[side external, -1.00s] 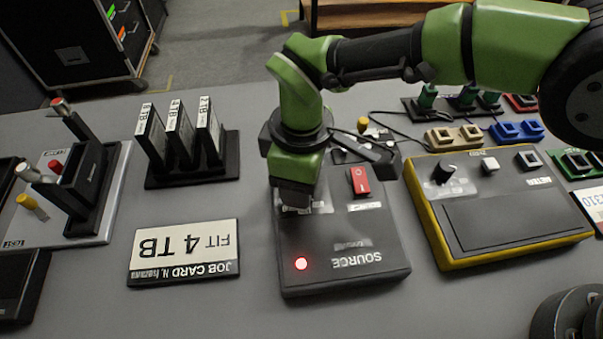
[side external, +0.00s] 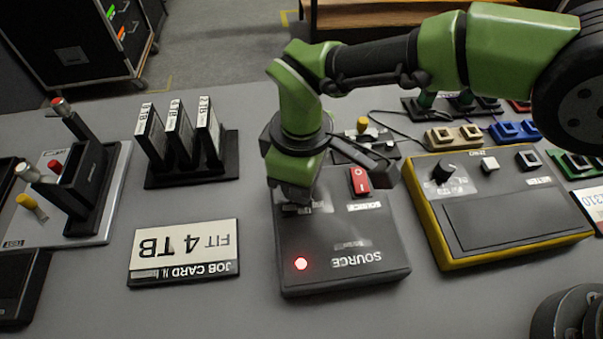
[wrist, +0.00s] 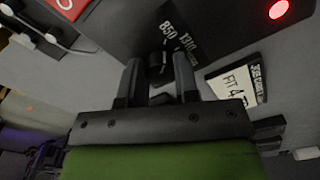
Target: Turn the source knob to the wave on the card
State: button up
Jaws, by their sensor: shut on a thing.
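The source box (side external: 345,275) is a black box with upside-down SOURCE lettering, a lit red light (side external: 301,264) and a red rocker switch (side external: 359,181). My gripper (side external: 296,200) points down at its left part and hides the knob in the side view. In the wrist view my gripper (wrist: 158,78) is shut on the black source knob (wrist: 157,70), one finger on each side. Labels 850 and 1310 (wrist: 183,42) show beside the knob; its pointer direction is not clear. A white card (side external: 592,203) at the right edge, partly cut off, reads "310".
A job card (side external: 182,250) reading FIT 4 TB lies left of the source box. A rack with several upright cartridges (side external: 180,135) stands behind it. A yellow-edged tester (side external: 500,215) with a knob stands to the right. Bare table lies in front.

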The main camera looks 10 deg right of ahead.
jog(key=m, duration=0.6)
jog(key=shift+m, duration=0.4)
dwell(0.4)
jog(key=o, duration=0.9)
notch_tip(320, 180, up, 10)
dwell(0.4)
